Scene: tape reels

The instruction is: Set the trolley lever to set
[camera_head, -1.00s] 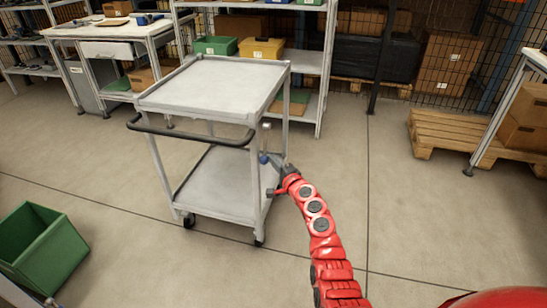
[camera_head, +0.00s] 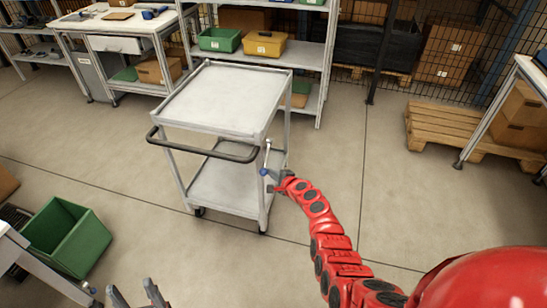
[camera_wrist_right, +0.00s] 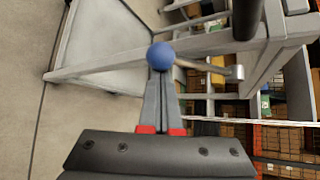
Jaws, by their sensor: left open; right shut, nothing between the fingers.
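The grey two-shelf trolley (camera_head: 222,115) stands on the floor with a black push handle (camera_head: 205,148) at its near end. Its lever (camera_head: 267,152) is a thin metal rod at the near right post, hanging down to a blue ball knob (camera_head: 263,171). In the right wrist view the knob (camera_wrist_right: 160,56) sits right at the fingertips, with the rod (camera_wrist_right: 205,66) running right to a pivot. My right gripper (camera_head: 273,181) is shut and empty, its tips at the knob; contact is unclear. My left gripper (camera_head: 136,291) is open and empty at the bottom edge.
A green crate (camera_head: 85,245) stands on the floor at left. Shelving with a green bin (camera_head: 220,40) and a yellow bin (camera_head: 263,44) is behind the trolley. A wooden pallet (camera_head: 450,132) lies at right. The floor between trolley and pallet is clear.

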